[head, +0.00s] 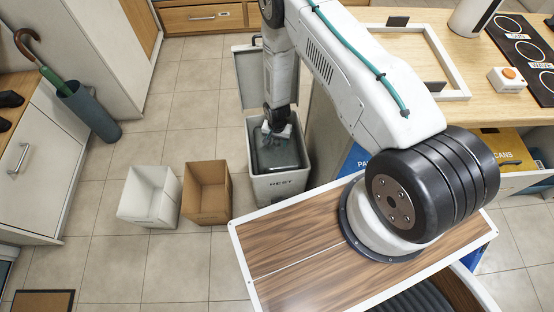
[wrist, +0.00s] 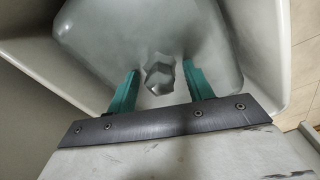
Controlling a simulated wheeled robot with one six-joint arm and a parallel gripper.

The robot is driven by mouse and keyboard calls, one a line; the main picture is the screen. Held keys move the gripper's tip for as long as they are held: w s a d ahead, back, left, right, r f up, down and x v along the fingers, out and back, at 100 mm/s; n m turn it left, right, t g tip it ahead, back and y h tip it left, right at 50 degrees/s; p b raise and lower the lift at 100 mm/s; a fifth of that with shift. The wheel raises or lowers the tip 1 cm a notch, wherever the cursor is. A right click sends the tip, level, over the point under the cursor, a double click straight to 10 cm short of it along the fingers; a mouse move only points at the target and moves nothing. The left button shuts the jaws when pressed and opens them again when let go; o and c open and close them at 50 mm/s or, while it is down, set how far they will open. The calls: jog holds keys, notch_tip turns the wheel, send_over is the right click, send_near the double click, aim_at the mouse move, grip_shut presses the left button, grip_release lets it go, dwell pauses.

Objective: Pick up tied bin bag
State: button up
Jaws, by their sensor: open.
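The tied bin bag (head: 282,156) is grey and sits inside the open bin (head: 282,187) marked "REST". In the wrist view the bag (wrist: 140,35) fills the bin, and its darker knot (wrist: 160,76) stands up in the middle. My gripper (head: 276,134) points down into the bin over the bag. In the wrist view the two teal fingers of my gripper (wrist: 164,73) are apart, one on each side of the knot, with gaps showing on both sides. The fingertips' exact depth against the bag is hard to tell.
The bin's raised lid (head: 250,72) stands behind my gripper. A white box (head: 150,212) and a brown box (head: 206,207) are on the floor to the left. A wooden counter (head: 400,45) with a white frame is at right.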

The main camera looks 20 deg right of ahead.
grip_shut()
jog(key=shift+r, duration=0.1)
dwell(1.3)
